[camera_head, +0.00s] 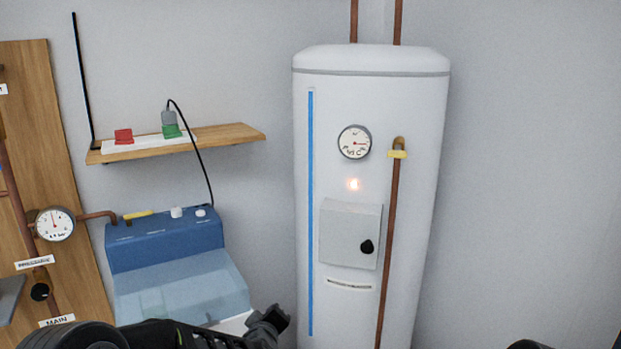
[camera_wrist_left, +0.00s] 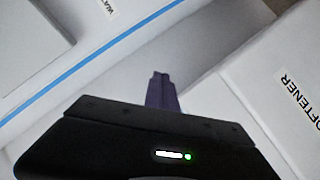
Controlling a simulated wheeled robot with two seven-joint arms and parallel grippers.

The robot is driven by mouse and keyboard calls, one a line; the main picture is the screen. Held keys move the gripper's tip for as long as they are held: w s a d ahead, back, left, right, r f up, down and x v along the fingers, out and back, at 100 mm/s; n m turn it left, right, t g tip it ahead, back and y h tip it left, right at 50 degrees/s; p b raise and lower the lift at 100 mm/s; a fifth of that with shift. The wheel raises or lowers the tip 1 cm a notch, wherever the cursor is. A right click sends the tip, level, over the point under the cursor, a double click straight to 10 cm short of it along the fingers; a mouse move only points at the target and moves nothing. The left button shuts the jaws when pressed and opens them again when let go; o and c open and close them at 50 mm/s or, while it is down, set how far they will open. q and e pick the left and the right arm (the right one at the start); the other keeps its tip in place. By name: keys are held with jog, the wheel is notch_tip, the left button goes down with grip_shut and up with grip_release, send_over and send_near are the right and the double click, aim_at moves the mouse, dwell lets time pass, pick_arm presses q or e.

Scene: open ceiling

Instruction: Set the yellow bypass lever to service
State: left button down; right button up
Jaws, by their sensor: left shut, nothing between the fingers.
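The yellow bypass lever (camera_head: 138,214) lies on top of the blue control head of the softener (camera_head: 165,240), at its left end beside a copper pipe. Its position labels are too small to read. My left gripper (camera_head: 270,322) is shut and empty at the bottom of the head view, low and to the right of the softener, well away from the lever. In the left wrist view its shut fingers (camera_wrist_left: 161,92) point between the white tank and a white box lettered "OFTENER" (camera_wrist_left: 288,92). My right gripper is not in view.
A white water heater (camera_head: 372,200) with a gauge, small door and copper pipe stands right of the softener. A wooden shelf (camera_head: 235,134) with red and green plugs hangs above the lever; a black cable (camera_head: 200,160) runs down. A pressure gauge (camera_head: 55,224) sits left.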

pick_arm(q)
jog(key=s+d+f+m+g+h, duration=0.3)
jog(key=s+f+m+g, duration=0.3)
jog(key=s+f, duration=1.45)
jog(key=s+f+g, duration=0.2)
jog(key=s+f, duration=0.2)
jog(key=s, duration=0.3)
jog(key=s+f+g+b, duration=0.1)
jog(key=s+f, duration=0.3)
jog(key=s, duration=0.4)
jog(key=s+f+m+g+h+b, duration=0.1)
jog(key=s+f+g, duration=0.3)
jog(key=s, duration=0.4)
jog(key=shift+a+f, duration=0.25)
jog(key=shift+a, duration=0.1)
